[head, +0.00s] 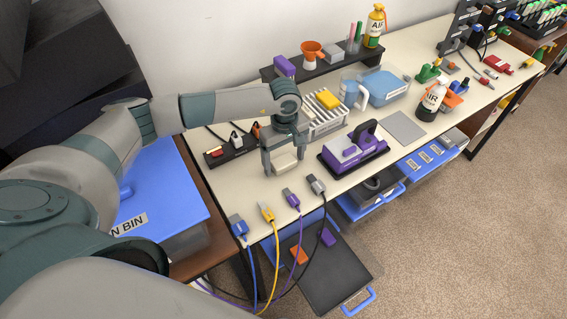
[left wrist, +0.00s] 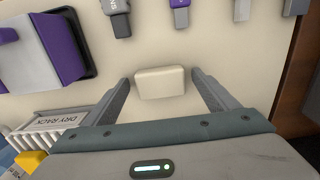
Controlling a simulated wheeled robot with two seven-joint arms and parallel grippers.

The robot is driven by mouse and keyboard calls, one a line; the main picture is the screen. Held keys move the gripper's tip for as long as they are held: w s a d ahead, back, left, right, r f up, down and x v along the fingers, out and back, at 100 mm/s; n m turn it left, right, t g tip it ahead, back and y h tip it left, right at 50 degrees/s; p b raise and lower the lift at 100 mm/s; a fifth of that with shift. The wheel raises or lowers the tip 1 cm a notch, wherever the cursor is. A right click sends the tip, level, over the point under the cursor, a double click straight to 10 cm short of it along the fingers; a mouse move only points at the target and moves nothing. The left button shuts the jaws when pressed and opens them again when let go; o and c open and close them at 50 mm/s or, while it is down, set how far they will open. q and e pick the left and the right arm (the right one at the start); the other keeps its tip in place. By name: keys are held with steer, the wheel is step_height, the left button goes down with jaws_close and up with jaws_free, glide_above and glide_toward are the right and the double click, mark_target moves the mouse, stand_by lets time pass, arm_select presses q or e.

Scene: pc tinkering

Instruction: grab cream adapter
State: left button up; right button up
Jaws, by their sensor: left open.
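The cream adapter (left wrist: 160,83) is a small pale block with rounded edges on the cream tabletop. In the left wrist view it lies between the fingertips of my left gripper (left wrist: 160,88), with a small gap visible on each side. In the head view the adapter (head: 285,161) shows between the grey fingers of my left gripper (head: 284,168), which points down at the table. The left gripper is open. I cannot tell exactly how high the fingertips are above the table. My right gripper is not in view.
A purple device on a black base (head: 352,148) stands right of the gripper. A white drying rack (head: 322,122) is behind it. Cable plugs, including a yellow one (head: 267,212), line the front edge. A blue-lidded bin (head: 160,190) is at left.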

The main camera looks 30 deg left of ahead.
mark_target(284, 161)
arm_select(q)
steer(key=shift+c, duration=0.2)
steer(key=c, duration=1)
steer(key=shift+c, duration=0.5)
steer(key=shift+r+b, duration=0.3)
steer(key=shift+r, duration=0.6)
step_height(284, 161, up, 2)
steer(key=shift+r+b, duration=0.1)
steer(key=shift+b, duration=0.55)
steer(key=d+r+b, duration=0.3)
steer(key=d+r, duration=0.4)
steer(key=d, duration=0.4)
steer(key=shift+s+d, duration=0.35)
steer(key=shift+s, duration=0.05)
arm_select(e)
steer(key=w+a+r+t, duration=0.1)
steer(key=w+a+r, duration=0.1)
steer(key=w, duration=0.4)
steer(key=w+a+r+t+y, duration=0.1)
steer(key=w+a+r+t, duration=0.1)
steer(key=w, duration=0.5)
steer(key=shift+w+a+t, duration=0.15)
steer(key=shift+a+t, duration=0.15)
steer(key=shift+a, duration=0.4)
